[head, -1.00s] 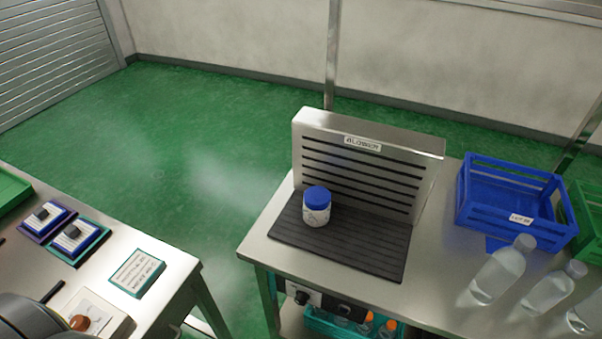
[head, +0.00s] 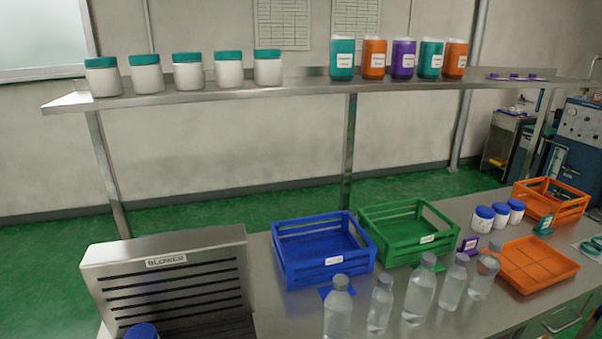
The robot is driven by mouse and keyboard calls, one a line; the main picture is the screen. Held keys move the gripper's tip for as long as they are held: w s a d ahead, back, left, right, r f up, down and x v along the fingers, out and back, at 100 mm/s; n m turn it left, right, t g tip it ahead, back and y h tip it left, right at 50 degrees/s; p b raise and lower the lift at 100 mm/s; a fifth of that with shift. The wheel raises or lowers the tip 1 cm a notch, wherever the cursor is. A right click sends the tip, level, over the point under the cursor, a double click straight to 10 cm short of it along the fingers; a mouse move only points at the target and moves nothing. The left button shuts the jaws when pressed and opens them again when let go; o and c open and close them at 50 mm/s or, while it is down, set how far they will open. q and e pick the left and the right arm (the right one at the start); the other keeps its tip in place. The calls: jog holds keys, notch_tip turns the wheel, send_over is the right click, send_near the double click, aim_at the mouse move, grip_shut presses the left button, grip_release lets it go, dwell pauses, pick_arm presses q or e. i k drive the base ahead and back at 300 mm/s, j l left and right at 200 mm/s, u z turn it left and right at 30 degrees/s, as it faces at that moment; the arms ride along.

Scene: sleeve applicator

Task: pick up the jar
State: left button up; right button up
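A jar with a blue lid (head: 142,331) shows at the bottom left of the head view, in front of the slotted metal blower (head: 168,262). Only its lid is in the picture; its body is cut off by the lower edge. Several more white jars with blue lids (head: 483,219) stand at the right on the bench, and white jars with teal lids (head: 187,71) stand on the shelf. Neither of my grippers is in view.
The steel bench (head: 265,312) holds a blue crate (head: 322,252), a green crate (head: 408,231), an orange tray (head: 538,265) and an orange crate (head: 550,202). Several clear bottles (head: 419,290) stand along the front. A shelf (head: 330,86) spans above.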

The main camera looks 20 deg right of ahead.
aim_at(483, 216)
jog(key=z, duration=1.7)
jog(key=i+l+u, duration=0.3)
jog(key=l+u, duration=0.3)
jog(key=i+l+u, duration=0.3)
jog(key=i+l, duration=0.15)
jog(key=l, duration=0.4)
jog(key=i+l+u, duration=0.1)
jog(key=l, duration=0.45)
jog(key=i+l+u, duration=0.1)
jog(key=l, duration=0.5)
jog(key=i+l, duration=0.1)
jog(key=l, duration=0.45)
